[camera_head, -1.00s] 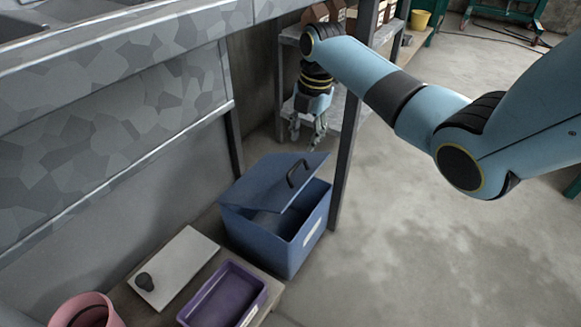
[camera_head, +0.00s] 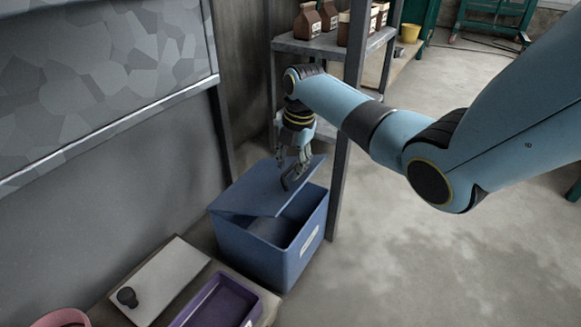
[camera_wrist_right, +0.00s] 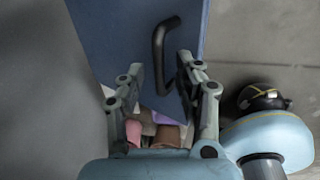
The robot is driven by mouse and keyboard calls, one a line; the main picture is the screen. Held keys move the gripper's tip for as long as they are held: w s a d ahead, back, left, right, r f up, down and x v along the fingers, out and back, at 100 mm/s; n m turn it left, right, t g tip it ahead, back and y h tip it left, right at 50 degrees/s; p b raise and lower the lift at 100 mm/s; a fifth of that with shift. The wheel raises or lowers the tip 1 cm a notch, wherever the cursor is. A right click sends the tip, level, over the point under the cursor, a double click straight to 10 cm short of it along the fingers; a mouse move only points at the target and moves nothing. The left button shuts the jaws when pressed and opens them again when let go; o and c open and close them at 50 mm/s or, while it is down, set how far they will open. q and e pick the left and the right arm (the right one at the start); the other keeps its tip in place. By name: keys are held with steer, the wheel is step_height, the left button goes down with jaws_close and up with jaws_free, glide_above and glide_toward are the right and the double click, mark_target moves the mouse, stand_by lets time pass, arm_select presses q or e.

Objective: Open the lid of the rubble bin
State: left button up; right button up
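The blue rubble bin (camera_head: 262,256) stands on the floor beside a grey post. Its blue lid (camera_head: 245,196) is tilted up, leaving a gap at the front through which a dark interior shows. The lid has a black handle (camera_head: 286,184), partly covered by my gripper in the head view. My right gripper (camera_head: 293,163) is open, pointing down just over the handle. In the right wrist view, the handle (camera_wrist_right: 159,45) lies between and just beyond the open fingertips (camera_wrist_right: 163,68); the fingers look apart from it. My left gripper is not in view.
A purple tray (camera_head: 218,305) and a pale board with a dark knob (camera_head: 160,285) lie left of the bin. A shelf (camera_head: 322,44) with brown bottles and its post (camera_head: 341,165) stand close behind my right forearm. The floor at right is clear.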

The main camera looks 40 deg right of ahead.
jaws_close()
stand_by(0.3)
steer(key=shift+r, duration=0.1)
